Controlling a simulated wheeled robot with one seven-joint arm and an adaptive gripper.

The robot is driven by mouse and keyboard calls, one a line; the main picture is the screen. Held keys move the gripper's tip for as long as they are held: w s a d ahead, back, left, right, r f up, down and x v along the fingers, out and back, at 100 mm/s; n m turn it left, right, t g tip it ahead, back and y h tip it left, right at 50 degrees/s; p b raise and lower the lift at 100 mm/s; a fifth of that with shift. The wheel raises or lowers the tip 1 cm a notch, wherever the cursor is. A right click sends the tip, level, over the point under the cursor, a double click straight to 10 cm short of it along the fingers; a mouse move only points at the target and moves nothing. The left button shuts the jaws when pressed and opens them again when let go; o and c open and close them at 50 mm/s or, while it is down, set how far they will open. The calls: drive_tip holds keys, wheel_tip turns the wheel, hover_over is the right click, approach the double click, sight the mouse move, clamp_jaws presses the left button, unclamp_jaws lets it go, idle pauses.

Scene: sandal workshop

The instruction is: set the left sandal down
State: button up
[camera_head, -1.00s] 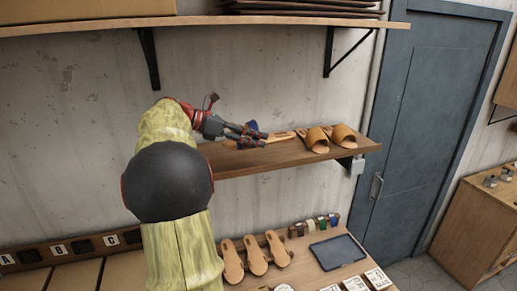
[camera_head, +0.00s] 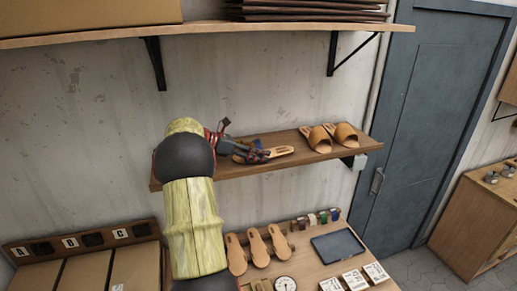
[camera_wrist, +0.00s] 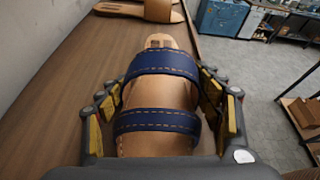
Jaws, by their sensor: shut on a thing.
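The left sandal, with a tan sole and two dark blue stitched straps, lies between the fingers of my gripper (camera_wrist: 165,98). In the wrist view, the sandal (camera_wrist: 160,92) points away from me, with fingers along both sides. In the head view, my gripper (camera_head: 258,152) is over the middle of the wooden wall shelf (camera_head: 215,173). The sandal's tan end (camera_head: 281,151) shows beyond the fingers, level and close to the shelf board. I cannot tell whether the sole touches the board. The sandal's near end is hidden by my gripper.
A pair of tan sandals (camera_head: 331,136) stands at the shelf's right end; one tan sole (camera_wrist: 140,9) shows ahead in the wrist view. An upper shelf (camera_head: 215,28) hangs above. Below are a workbench with sandal shapes (camera_head: 257,248) and a tablet (camera_head: 338,245).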

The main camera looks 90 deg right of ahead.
drive_tip(key=shift+a, duration=0.15)
drive_tip(key=o, duration=0.9)
drive_tip(key=shift+f, duration=0.2)
drive_tip(key=shift+o, duration=1.3)
drive_tip(key=shift+r, duration=0.1)
drive_tip(key=shift+r, duration=0.1)
drive_tip(key=b+v, duration=0.4)
drive_tip(key=v, duration=0.7)
drive_tip(key=shift+w+a+r, duration=0.1)
drive_tip(key=shift+w+r, duration=0.1)
drive_tip(key=shift+w, duration=0.25)
